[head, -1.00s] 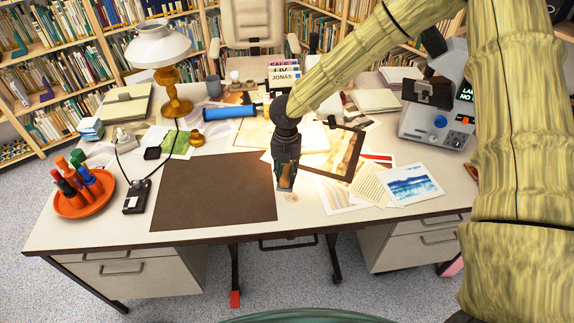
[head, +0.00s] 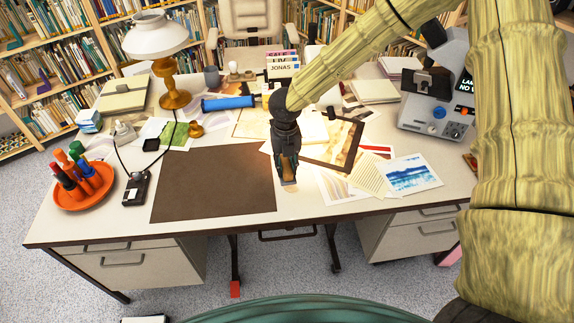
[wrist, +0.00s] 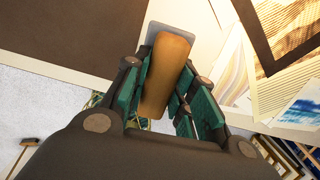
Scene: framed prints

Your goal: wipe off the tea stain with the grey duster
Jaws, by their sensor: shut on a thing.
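The grey duster shows in the wrist view as a brown wooden back (wrist: 166,75) with a grey pad (wrist: 182,32) beneath it. My gripper (head: 287,172) is shut on it, and the fingers (wrist: 168,105) flank its wooden back in the wrist view. In the head view the duster (head: 290,187) is at or just above the desk top, right of the dark brown mat, near the front edge. I cannot tell whether it touches the desk. No tea stain shows clearly now; the duster and gripper cover the spot where a faint brownish mark showed earlier.
The desk (head: 330,208) is bare along its front strip. The dark mat (head: 215,185) lies to the left, prints (head: 410,174) and a framed print (head: 333,146) to the right.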

